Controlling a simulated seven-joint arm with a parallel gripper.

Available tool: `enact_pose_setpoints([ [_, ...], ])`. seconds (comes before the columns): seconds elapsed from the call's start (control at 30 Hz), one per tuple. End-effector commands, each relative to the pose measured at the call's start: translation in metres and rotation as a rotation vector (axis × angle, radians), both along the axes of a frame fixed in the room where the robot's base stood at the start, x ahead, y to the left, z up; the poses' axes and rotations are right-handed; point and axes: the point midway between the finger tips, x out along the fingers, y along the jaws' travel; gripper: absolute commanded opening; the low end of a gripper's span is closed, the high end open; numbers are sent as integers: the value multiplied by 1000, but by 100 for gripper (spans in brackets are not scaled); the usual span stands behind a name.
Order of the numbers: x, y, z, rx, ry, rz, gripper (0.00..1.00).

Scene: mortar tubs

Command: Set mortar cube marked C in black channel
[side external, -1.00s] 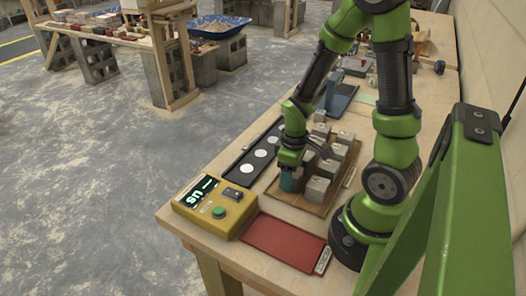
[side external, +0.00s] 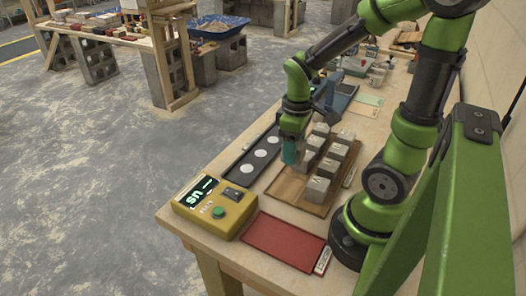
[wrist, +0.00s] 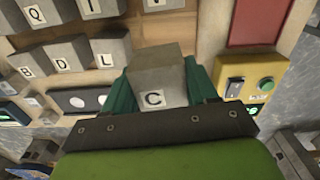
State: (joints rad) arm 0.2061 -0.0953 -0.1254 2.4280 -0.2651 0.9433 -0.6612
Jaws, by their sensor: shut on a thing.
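The mortar cube marked C (wrist: 157,92) is a grey block with a white letter label, held between my gripper's teal fingers in the wrist view. My gripper (side external: 290,152) is shut on it, above the gap between the wooden tray and the black channel in the side view. In the side view the fingers mostly hide the cube. The black channel (side external: 239,170) is a long dark strip with white round spots, left of my gripper. It also shows in the wrist view (wrist: 65,94), partly hidden behind the cube and fingers.
A wooden tray (side external: 287,188) holds several lettered cubes close to the right of my gripper. A yellow box (side external: 214,210) with a green button and display stands at the channel's near end. A red mat (side external: 283,242) lies bare in front. A blue item (side external: 341,99) stands behind.

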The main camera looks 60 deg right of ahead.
Motion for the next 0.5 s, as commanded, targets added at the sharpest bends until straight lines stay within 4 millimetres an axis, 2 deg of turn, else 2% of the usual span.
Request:
enact_pose_setpoints([
  [0.17,37,-23,1,-1,2,-41,17],
  [0.3,81,-46,0,-1,0,-75,17],
  [0.4,107,-59,1,-1,-1,-88,17],
  [0.5,125,-67,4,-1,-3,-94,17],
])
